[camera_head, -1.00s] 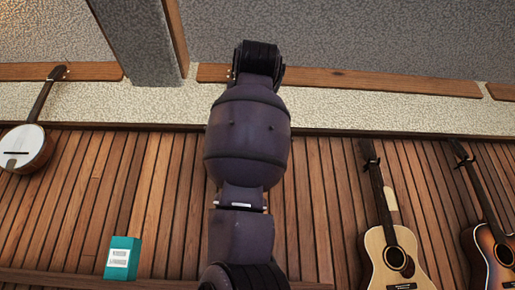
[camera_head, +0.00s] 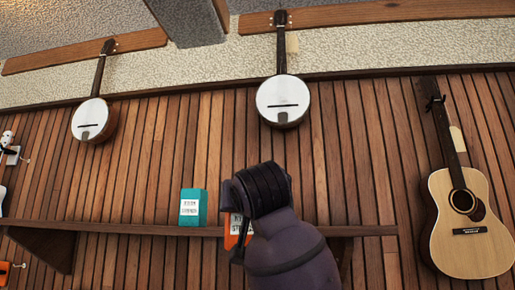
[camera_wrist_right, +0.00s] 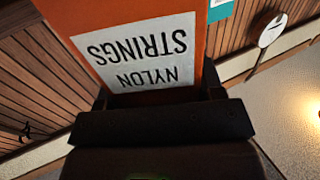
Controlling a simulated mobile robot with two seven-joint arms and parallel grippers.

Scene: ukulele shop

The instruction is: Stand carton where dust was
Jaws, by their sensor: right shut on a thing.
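My right gripper (camera_head: 238,222) is shut on an orange carton (camera_head: 232,238) with a white label, largely hidden behind the gripper in the head view. In the right wrist view the orange carton (camera_wrist_right: 205,75) is between the fingers, and its label reads "NYLON STRINGS" upside down. In the head view the carton overlaps the front edge of a wooden wall shelf (camera_head: 120,228); I cannot tell whether it touches. No dust is visible on the shelf. My left gripper is not in view.
A teal carton (camera_head: 193,208) stands upright on the shelf, just left of my gripper; its corner (camera_wrist_right: 219,9) shows in the wrist view. The shelf looks bare farther left. Two banjos (camera_head: 284,100) and a guitar (camera_head: 459,215) hang on the slatted wall.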

